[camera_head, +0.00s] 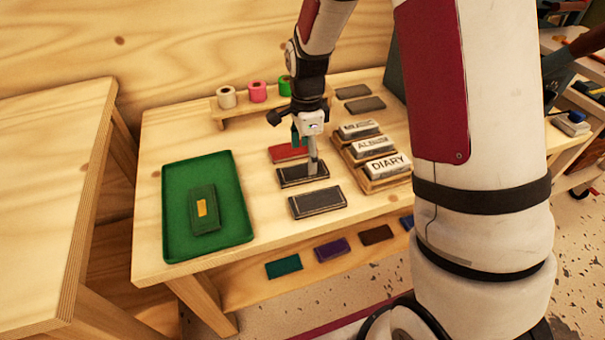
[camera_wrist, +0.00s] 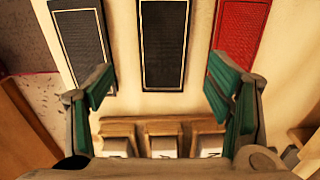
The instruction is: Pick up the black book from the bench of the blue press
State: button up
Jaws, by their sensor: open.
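The black book (camera_head: 302,176) lies flat on the wooden bench (camera_head: 262,237), in the middle of a row between a red book (camera_head: 289,152) and a dark grey book (camera_head: 317,202). In the wrist view the black book (camera_wrist: 163,45), with a pale border line, lies centred ahead between my fingers. The red book (camera_wrist: 236,38) is to its right and the dark grey book (camera_wrist: 82,42) to its left. My gripper (camera_head: 306,152) is open above the black book and holds nothing; its green-padded fingers also show in the wrist view (camera_wrist: 162,88). Part of a dark blue-grey body (camera_head: 394,76), possibly the press, shows behind my arm.
A green tray (camera_head: 176,238) holding a green book (camera_head: 204,209) is at left. A wooden rack (camera_head: 349,160) with labelled blocks stands right of the row. Tape rolls (camera_head: 258,91) sit on a rear stand. Two dark slabs (camera_head: 364,104) lie behind. Several coloured books (camera_head: 332,249) lie on the lower shelf.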

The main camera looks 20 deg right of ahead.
aim_at(306, 171)
jog(key=shift+w+d+f+b, duration=0.15)
jog(key=shift+f+b, duration=0.25)
jog(key=shift+f, duration=2.25)
jog(key=c, duration=1.3)
